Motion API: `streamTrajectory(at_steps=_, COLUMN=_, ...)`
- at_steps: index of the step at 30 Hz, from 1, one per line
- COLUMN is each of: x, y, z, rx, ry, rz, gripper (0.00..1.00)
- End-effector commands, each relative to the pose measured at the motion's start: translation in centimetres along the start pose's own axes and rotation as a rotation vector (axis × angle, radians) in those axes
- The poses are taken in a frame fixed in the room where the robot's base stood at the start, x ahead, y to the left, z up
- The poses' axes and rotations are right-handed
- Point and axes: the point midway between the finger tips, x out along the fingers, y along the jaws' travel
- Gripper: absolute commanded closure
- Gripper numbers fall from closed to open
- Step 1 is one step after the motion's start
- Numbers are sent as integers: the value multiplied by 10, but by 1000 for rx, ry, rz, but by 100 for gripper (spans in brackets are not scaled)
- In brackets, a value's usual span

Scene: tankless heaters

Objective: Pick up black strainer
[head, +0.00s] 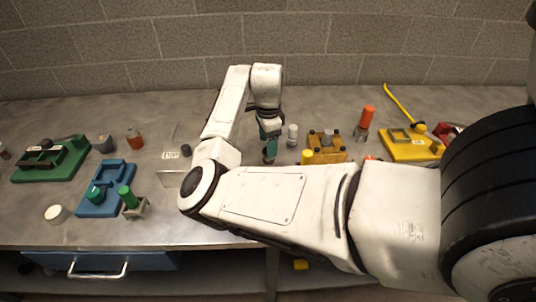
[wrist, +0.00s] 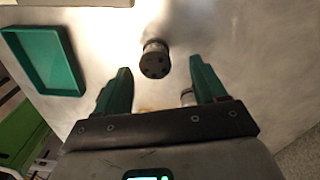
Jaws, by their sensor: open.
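The black strainer (wrist: 155,62) is a short dark cylinder with small holes in its end face and a shinier side. In the wrist view it stands on the metal surface, just beyond the fingertips and between their lines. My gripper (wrist: 157,75) is open, with its green fingers spread to either side and nothing between them. In the head view my gripper (head: 269,143) points down over the middle of the bench. I cannot clearly make out the strainer in the head view.
A green tray (wrist: 47,60) lies left of the strainer in the wrist view. On the metal bench (head: 225,222) are a blue fixture (head: 117,178), a green one (head: 70,167), a yellow-brown block (head: 325,155), a white cylinder (head: 292,135) and a labelled plate (head: 171,170).

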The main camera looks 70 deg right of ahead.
Motion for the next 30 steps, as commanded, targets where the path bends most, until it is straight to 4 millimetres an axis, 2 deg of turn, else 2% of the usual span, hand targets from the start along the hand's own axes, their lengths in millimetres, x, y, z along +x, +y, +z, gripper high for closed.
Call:
streamTrajectory(at_steps=9, x=41, y=5, z=-2, rx=0, ry=0, rz=3, gripper=29)
streamTrajectory(at_steps=18, x=47, y=5, z=-2, rx=0, ry=0, rz=1, gripper=29)
streamTrajectory(at_steps=30, x=46, y=5, z=-2, rx=0, ry=0, rz=1, gripper=66)
